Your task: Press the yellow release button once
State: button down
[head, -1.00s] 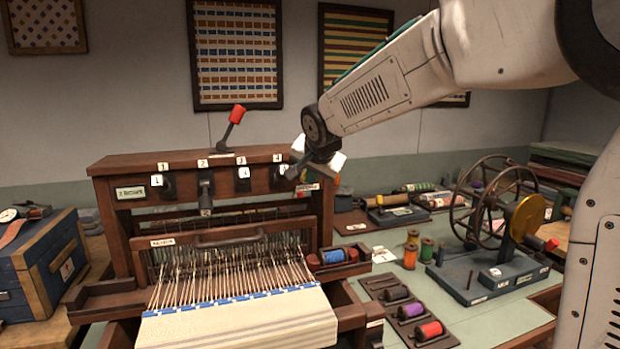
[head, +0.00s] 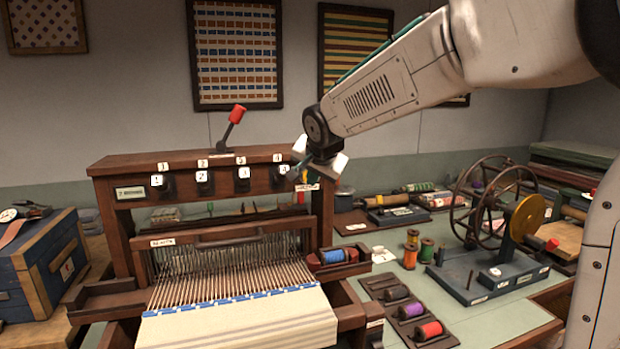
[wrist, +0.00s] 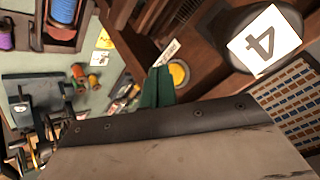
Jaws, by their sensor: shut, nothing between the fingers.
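The yellow release button (wrist: 179,73) is a round disc on the loom's wooden frame, beside a small white label (wrist: 168,52) in the wrist view. My gripper's green fingers (wrist: 157,88) are shut and empty, with their tips just beside the button in that view; I cannot tell whether they touch it. In the head view my gripper (head: 298,172) is at the loom's upper right corner, by tag 4, and largely hides the button. The loom (head: 120,215) carries several black numbered levers, which stand at about the same height. Its warp threads (head: 230,280) lie in one even sheet.
A red-handled lever (head: 233,122) rises from the loom's top beam. A spool winder (head: 490,270), thread spools (head: 428,250) and a bobbin tray (head: 410,312) stand on the right bench. A blue chest (head: 40,260) is at the left.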

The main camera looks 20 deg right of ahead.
jog(key=shift+s, duration=0.15)
jog(key=s, duration=0.5)
dwell(0.4)
dwell(0.7)
jog(key=s+d+f+n+g, duration=0.1)
jog(key=s+f+n+g, duration=0.1)
jog(key=s, duration=1)
jog(key=s+d+f+n+g, duration=0.1)
jog(key=s+f+n+g, duration=0.2)
jog(key=s, duration=0.9)
jog(key=s+d+f+n+g+y, duration=0.1)
jog(key=s+f, duration=0.4)
jog(key=s, duration=0.7)
jog(key=n+g, duration=0.1)
jog(key=n, duration=0.1)
jog(key=shift+d+n+g, duration=0.3)
